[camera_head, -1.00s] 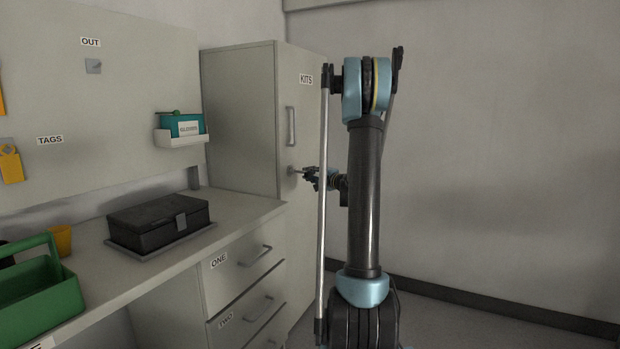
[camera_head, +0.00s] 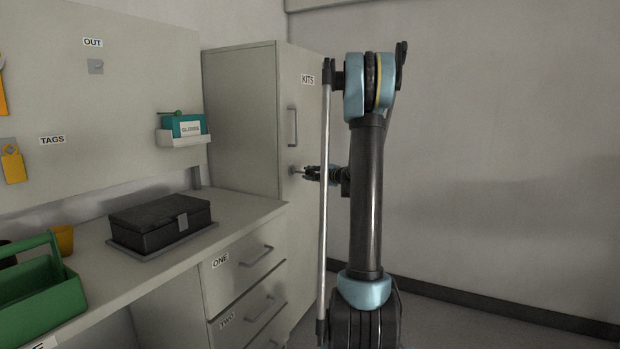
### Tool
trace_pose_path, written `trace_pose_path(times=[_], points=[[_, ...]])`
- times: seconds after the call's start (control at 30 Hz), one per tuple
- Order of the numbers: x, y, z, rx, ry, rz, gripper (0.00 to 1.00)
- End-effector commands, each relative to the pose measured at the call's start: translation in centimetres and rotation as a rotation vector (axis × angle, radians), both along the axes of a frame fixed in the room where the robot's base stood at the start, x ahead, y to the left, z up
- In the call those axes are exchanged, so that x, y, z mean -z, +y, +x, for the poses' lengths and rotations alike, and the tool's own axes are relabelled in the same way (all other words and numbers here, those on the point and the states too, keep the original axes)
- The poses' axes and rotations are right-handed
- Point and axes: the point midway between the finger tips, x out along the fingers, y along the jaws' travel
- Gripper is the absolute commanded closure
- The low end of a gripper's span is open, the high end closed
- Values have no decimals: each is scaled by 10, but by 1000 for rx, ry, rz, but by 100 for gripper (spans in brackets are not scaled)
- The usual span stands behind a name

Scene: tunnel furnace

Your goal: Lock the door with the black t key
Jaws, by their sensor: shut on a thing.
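The tall grey cabinet labelled KITS stands at the back of the counter, and its door (camera_head: 306,130) looks closed, with a vertical handle (camera_head: 292,126) on it. My gripper (camera_head: 306,173) is at the door's lock (camera_head: 293,170), below the handle. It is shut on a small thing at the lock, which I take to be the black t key. The key is too small and too covered by the fingers for its shape or turn to be told. My arm hides part of the door's right side.
A black case (camera_head: 160,224) lies on the counter (camera_head: 235,204), with a green tote (camera_head: 40,285) at the front left. Drawers (camera_head: 243,262) labelled ONE and TWO sit below. A gloves box (camera_head: 186,127) hangs on the wall panel. Floor at the right is clear.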

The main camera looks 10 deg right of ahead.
Motion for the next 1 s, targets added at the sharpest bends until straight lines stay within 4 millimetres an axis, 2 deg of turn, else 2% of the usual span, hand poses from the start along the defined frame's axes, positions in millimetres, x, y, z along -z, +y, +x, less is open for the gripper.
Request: trace_pose_path(times=[0.23,0.63,1.0], points=[[-1,0,0,-2,25,19,100],[-1,0,1,0,262,191,100],[-1,0,0,0,285,208,100]])
